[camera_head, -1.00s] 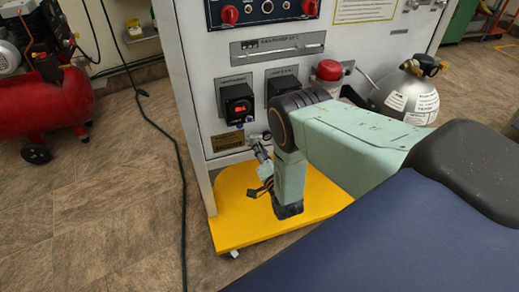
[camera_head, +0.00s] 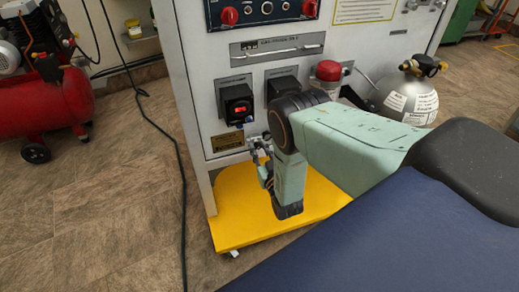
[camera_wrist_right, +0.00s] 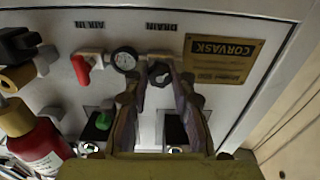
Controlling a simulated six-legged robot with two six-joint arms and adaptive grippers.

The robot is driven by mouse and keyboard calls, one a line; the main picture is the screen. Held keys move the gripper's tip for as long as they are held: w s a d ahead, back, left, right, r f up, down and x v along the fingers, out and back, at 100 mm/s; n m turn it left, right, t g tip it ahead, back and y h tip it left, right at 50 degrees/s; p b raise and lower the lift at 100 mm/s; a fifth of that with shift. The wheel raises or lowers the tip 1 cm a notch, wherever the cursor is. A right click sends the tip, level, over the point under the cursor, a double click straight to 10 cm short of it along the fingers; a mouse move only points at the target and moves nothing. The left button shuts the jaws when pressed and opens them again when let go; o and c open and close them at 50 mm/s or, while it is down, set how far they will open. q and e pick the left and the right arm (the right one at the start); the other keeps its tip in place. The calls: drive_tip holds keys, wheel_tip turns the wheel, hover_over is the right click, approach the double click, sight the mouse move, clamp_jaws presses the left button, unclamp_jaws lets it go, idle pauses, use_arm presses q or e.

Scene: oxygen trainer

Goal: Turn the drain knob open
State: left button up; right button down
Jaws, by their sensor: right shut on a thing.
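The drain knob (camera_wrist_right: 159,74) is a dark knob on the white panel, beside the printed word DRAIN in the right wrist view. The two fingers of my right gripper (camera_wrist_right: 158,80) reach to the panel and close on the knob from both sides. In the head view my right gripper (camera_head: 262,146) is at the low front of the white cabinet (camera_head: 200,75), partly behind my own arm. The knob is hard to make out there. My left gripper is not in view.
A round gauge (camera_wrist_right: 125,60) and a red lever (camera_wrist_right: 80,69) are beside the knob. A green knob (camera_wrist_right: 103,121) and a red cylinder (camera_wrist_right: 40,148) are close to the gripper. The yellow base plate (camera_head: 235,228) lies below. A black cable (camera_head: 160,125) runs over the floor.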

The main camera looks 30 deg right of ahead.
drive_tip(key=n, duration=0.4)
drive_tip(key=shift+s+n, duration=0.1)
drive_tip(key=shift+n, duration=2.1)
drive_tip(key=c, duration=1.1)
unclamp_jaws()
drive_tip(key=v, duration=1.2)
drive_tip(key=shift+d, duration=0.1)
